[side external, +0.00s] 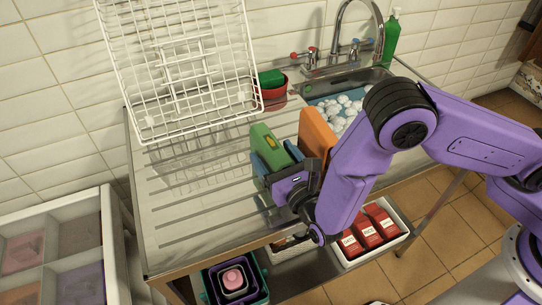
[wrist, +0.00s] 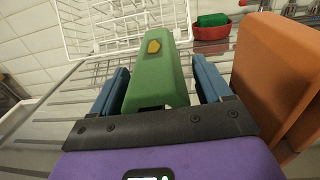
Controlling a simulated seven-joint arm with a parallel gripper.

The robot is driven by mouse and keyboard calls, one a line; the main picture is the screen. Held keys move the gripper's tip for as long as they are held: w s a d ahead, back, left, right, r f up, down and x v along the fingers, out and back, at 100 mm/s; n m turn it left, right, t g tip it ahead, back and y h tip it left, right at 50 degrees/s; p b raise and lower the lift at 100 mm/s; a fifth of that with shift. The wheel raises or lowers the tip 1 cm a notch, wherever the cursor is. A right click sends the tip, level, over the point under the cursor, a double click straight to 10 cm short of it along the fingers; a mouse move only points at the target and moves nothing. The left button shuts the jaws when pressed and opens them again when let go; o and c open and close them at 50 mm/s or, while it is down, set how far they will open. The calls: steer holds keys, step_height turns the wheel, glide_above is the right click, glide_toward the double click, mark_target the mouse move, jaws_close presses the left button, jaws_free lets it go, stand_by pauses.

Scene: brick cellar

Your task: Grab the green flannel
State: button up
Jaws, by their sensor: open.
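The green flannel (side external: 264,140) looks like a thick upright slab with a yellow patch, standing on the ridged metal drainboard. In the wrist view the green flannel (wrist: 160,75) lies between the blue fingers of my gripper (wrist: 162,82). A gap shows on each side, wider on the right, so the fingers do not appear to grip it. In the side view my gripper (side external: 276,160) is open at the flannel's near end. The flannel's lower part is hidden by my gripper.
A similar orange slab (side external: 316,133) stands close on the right; it fills the right of the wrist view (wrist: 280,75). A white wire rack (side external: 180,65) stands behind. A red bowl (side external: 273,92) with a green item sits near the sink (side external: 345,88). The drainboard's left is clear.

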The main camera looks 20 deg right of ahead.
steer(key=c, duration=1.1)
steer(key=shift+o, duration=0.2)
steer(key=shift+r, duration=0.1)
